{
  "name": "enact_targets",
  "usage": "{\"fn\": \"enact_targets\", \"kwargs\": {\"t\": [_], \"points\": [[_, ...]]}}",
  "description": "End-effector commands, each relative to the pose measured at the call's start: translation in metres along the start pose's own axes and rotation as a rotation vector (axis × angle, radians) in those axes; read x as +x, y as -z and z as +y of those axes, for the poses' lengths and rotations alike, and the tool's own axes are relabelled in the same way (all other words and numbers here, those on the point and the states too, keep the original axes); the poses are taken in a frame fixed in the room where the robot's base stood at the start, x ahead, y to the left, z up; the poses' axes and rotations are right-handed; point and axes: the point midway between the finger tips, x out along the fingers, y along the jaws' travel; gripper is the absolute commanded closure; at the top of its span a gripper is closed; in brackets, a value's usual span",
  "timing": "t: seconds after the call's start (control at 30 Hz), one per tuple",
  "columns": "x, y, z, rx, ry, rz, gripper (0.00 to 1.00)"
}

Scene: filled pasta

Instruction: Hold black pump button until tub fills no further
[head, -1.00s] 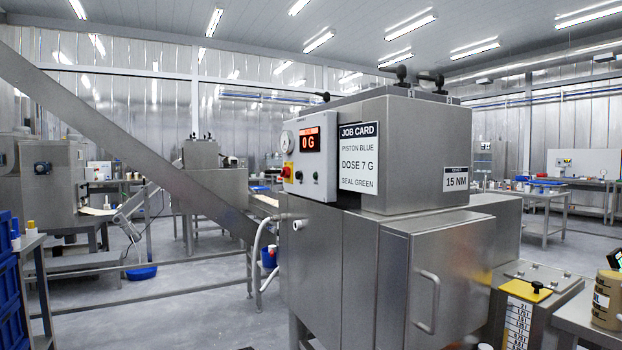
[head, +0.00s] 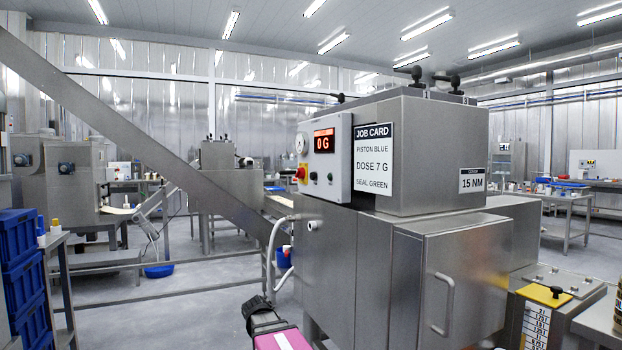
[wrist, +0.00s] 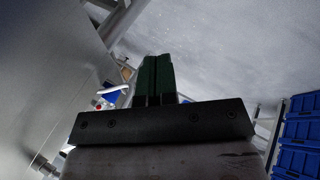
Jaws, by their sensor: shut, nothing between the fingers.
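A small black knob-like button (head: 556,291) stands on a yellow plate on top of a steel box at the lower right in the head view. The box front carries a litre scale (head: 536,325), cut off by the bottom edge. I cannot tell a fill level or make out a tub for certain.
The steel machine (head: 445,240) with its door handle fills the centre right, between my arm and the steel box. Its display (head: 324,141) reads 0 G. A job card (head: 373,160) is beside it. Blue crates (head: 25,270) stand at the left. Open floor (head: 190,300) lies between.

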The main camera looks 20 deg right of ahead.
Motion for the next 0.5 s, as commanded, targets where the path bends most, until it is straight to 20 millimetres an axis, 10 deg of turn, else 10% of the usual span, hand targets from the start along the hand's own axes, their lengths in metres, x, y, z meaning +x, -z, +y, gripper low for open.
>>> {"fn": "enact_targets", "kwargs": {"t": [0.5], "points": [[-0.143, 0.151, 0.237, -0.467, -0.694, 0.117, 1.00]]}}
